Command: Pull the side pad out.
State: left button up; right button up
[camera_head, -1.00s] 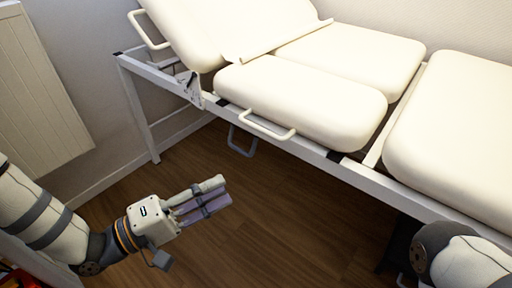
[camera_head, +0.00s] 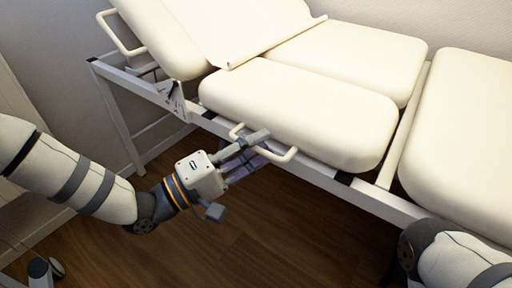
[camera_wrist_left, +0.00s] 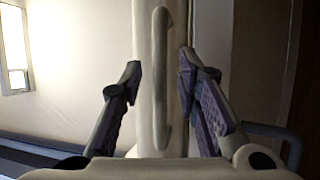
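The side pad (camera_head: 300,108) is a cream cushion on the near side of the treatment table, level with the table's frame. Its pale bar handle (camera_head: 285,157) sticks out from the near edge. My left gripper (camera_head: 258,146) is at this handle, its fingers overlapping it in the head view. In the left wrist view the handle (camera_wrist_left: 161,80) runs upright between the spread fingers of my left gripper (camera_wrist_left: 160,75), with gaps on both sides. Part of the handle is hidden behind the fingers in the head view. My right gripper is out of view.
The white table frame (camera_head: 330,180) runs below the pads. A raised backrest (camera_head: 165,35) with its own handle (camera_head: 117,32) is at the upper left, and another cream pad (camera_head: 465,135) lies at the right. Wooden floor (camera_head: 240,250) in front of the table is open.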

pick_arm(q)
grip_shut()
